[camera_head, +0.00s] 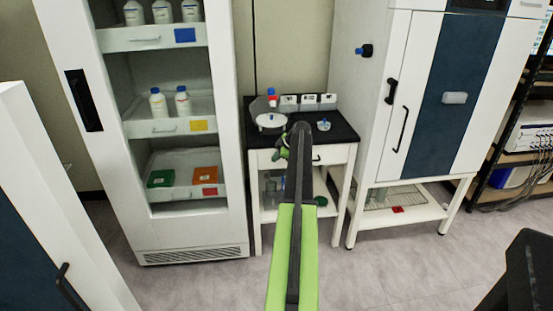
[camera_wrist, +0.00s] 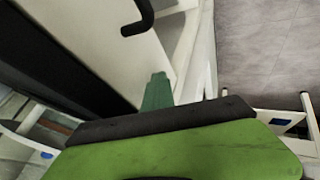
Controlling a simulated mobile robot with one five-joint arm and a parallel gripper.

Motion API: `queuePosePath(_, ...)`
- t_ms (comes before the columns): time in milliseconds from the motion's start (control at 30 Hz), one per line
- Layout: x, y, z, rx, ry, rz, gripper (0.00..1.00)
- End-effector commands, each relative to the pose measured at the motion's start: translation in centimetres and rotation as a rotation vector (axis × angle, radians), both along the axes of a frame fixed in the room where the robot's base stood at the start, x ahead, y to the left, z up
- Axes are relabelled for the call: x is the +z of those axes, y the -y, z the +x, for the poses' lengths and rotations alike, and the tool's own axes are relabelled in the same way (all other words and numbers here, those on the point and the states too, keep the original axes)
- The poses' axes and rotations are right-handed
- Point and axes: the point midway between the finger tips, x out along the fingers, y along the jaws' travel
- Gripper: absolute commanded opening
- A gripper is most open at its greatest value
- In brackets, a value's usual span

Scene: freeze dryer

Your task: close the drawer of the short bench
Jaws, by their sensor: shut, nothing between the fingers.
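The short bench (camera_head: 337,133) has a black top and a white frame. It stands between a tall open-shelved cabinet and a large white unit. Its white drawer front (camera_head: 334,154) has a small dark handle, partly hidden by my arm. In the wrist view, the drawer front (camera_wrist: 95,35) and its black hooked handle (camera_wrist: 138,18) show close up. I cannot tell whether the drawer is fully flush. My gripper (camera_head: 283,150) is at the left part of the drawer front. Its green fingers (camera_wrist: 157,92) are together and empty, close to the front; contact is unclear.
A white round device (camera_head: 271,121) and several small boxes stand on the bench top. The tall cabinet (camera_head: 237,200) is at left, holding bottles and coloured trays. The white unit (camera_head: 362,90) is at right. The grey floor (camera_head: 375,275) in front is clear.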

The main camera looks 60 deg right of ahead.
Motion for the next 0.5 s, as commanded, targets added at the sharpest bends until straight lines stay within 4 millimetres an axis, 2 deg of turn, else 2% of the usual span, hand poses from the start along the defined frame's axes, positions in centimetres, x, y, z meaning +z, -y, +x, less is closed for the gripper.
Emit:
queuePosePath(33,0.3,0.3,0.7,-0.004,0.017,-0.007,0.00)
queuePosePath(267,0.3,0.0,0.4,-0.004,0.016,-0.007,0.00)
queuePosePath(367,0.3,-1.0,-0.1,-0.002,0.014,-0.006,0.00)
queuePosePath(500,0.3,-3.4,-1.4,0.004,0.006,-0.001,0.00)
